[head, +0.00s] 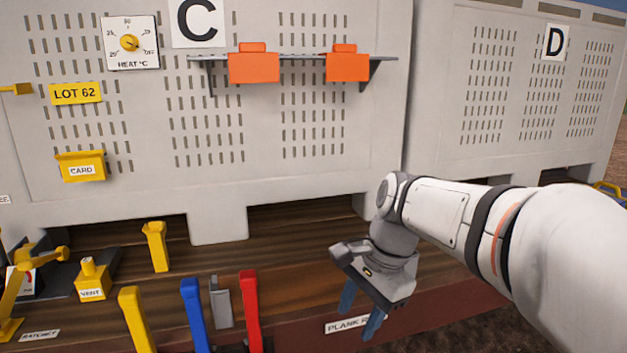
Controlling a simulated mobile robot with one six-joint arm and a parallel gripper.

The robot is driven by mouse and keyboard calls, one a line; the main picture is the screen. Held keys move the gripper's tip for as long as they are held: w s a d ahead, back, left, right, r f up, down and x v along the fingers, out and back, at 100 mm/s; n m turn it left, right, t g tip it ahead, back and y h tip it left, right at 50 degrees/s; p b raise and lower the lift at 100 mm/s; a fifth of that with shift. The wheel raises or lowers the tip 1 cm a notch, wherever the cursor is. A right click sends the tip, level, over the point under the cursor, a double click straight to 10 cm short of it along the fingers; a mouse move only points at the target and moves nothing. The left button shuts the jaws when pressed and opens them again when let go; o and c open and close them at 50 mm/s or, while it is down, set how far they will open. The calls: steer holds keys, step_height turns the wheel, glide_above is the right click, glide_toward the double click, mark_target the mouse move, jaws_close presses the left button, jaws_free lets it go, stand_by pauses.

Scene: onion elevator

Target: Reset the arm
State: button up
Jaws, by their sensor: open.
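My arm (450,215) reaches in from the right edge in the head view and bends down at its wrist. My gripper (360,312) points down at the lower middle right. Its two blue fingers are apart, with nothing visible between them. It hangs in front of the wooden planks, near the partly hidden "PLANK R..." label (340,325). I cannot tell whether the fingertips touch anything.
Yellow (137,318), blue (194,315) and red (251,310) levers stand left of my gripper, with a grey piece (221,302) among them. Grey bin C (230,190) and bin D (430,120) stand behind. A shelf (300,57) holds orange blocks (254,67).

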steer(key=s+d+f+n+t+h, duration=0.2)
steer(key=s+d+f+n, duration=0.5)
steer(key=n, duration=0.4)
steer(key=shift+s+d+f+t+h, duration=0.4)
steer(key=shift+s+f+h, duration=0.15)
steer(key=shift+s, duration=0.7)
steer(key=shift+c, duration=0.8)
